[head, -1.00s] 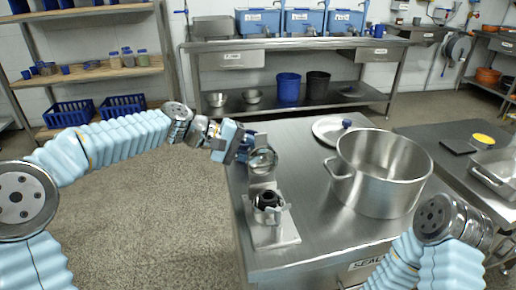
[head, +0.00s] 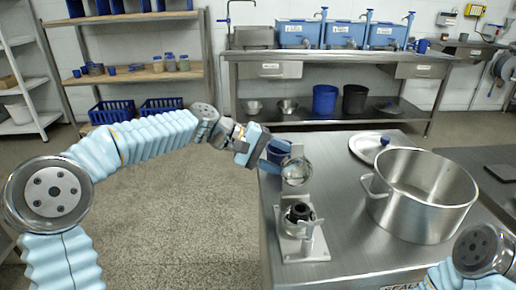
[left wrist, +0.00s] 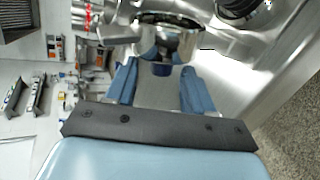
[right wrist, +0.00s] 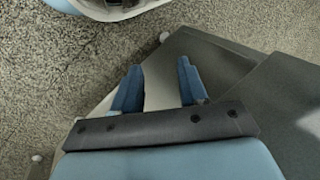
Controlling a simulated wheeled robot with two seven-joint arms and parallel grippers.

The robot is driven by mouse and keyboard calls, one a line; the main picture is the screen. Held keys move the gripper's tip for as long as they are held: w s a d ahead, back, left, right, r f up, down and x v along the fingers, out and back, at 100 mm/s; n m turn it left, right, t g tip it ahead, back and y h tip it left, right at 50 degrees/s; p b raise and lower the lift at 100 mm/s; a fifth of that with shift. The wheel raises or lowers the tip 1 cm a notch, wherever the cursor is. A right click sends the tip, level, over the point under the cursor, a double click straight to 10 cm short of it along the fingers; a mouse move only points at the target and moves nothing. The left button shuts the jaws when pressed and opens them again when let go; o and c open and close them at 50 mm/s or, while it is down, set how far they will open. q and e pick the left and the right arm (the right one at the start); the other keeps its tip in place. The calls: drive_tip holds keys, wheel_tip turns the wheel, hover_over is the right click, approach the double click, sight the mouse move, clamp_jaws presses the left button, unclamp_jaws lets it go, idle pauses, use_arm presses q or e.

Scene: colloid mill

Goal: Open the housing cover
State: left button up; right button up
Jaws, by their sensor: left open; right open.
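The colloid mill (head: 302,246) stands on the near left part of the steel table, with its dark inner part (head: 298,212) exposed on top. Its round metal housing cover (head: 296,171) stands swung up behind that opening; it also shows in the left wrist view (left wrist: 172,42). My left gripper (head: 277,151) is open beside the raised cover, on its far left side. In the left wrist view a small dark blue knob (left wrist: 162,69) lies between the spread fingers; I cannot tell whether they touch it. My right gripper (right wrist: 160,66) is open and empty, away from the mill.
A large steel pot (head: 422,197) stands right of the mill. A round lid (head: 367,148) with a blue knob lies behind it. The steel table (head: 340,232) is bare between mill and pot. Open floor (head: 190,215) lies to the left.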

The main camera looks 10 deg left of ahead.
use_arm(q)
drive_tip(key=v, duration=1)
drive_tip(key=shift+a+r, duration=0.2)
drive_tip(key=shift+a, duration=0.1)
drive_tip(key=shift+s, duration=0.15)
